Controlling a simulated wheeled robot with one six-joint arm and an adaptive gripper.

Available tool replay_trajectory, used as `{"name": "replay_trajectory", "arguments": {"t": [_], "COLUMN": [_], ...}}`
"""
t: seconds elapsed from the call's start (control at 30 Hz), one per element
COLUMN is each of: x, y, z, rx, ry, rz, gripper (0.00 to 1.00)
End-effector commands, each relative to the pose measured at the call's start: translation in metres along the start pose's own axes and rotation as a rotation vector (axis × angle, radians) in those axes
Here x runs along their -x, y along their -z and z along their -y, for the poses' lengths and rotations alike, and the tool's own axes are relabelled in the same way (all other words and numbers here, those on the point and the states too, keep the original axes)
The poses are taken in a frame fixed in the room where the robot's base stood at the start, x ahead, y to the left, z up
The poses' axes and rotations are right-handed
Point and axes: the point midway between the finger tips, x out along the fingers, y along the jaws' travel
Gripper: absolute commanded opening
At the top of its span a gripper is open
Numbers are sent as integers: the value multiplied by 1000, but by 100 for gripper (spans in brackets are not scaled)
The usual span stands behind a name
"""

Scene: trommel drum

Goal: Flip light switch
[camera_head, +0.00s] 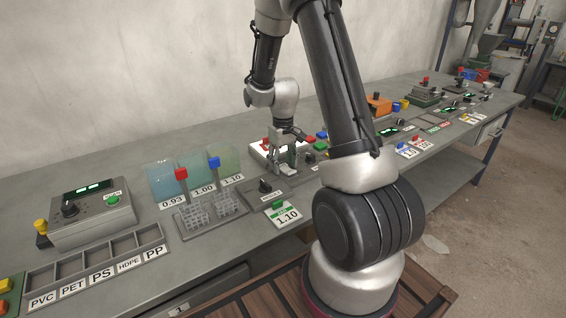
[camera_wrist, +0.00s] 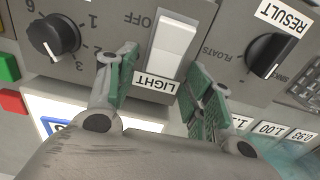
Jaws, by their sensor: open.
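The light switch (camera_wrist: 173,46) is a white rocker on a grey panel (camera_wrist: 215,22), shown upside down in the wrist view. A LIGHT label (camera_wrist: 157,83) and the word OFF are beside it. My gripper (camera_wrist: 164,66) is open, with its green-padded fingers on either side of the LIGHT label, near the switch's lower end in the picture. I cannot tell whether either finger touches the panel. In the head view my gripper (camera_head: 284,165) points down over the bench, and I cannot make out the switch there.
A dark numbered knob (camera_wrist: 54,38) and a FLOATS/RESULT knob (camera_wrist: 269,55) flank the switch. On the bench (camera_head: 110,290) stand a metering box (camera_head: 92,212), labelled compartments (camera_head: 98,262) and a rack with red and blue blocks (camera_head: 208,210). A green block (camera_head: 278,206) sits at 1.10.

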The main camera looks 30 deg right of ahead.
Motion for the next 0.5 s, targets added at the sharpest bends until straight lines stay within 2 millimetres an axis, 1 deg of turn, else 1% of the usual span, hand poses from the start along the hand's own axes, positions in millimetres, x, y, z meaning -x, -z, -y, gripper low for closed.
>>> {"name": "replay_trajectory", "arguments": {"t": [0.03,0.17,0.2,0.27,0.3,0.43,0.5], "x": [0,0,0,0,0,1,1], "y": [0,0,0,0,0,0,-2], "z": [0,0,0,0,0,0,0], "rx": [0,0,0,0,0,0,-1], "ry": [0,0,0,0,0,1,3], "rz": [0,0,0,0,0,-9,-41], "gripper": [50,26,19,8,6,6,6]}}
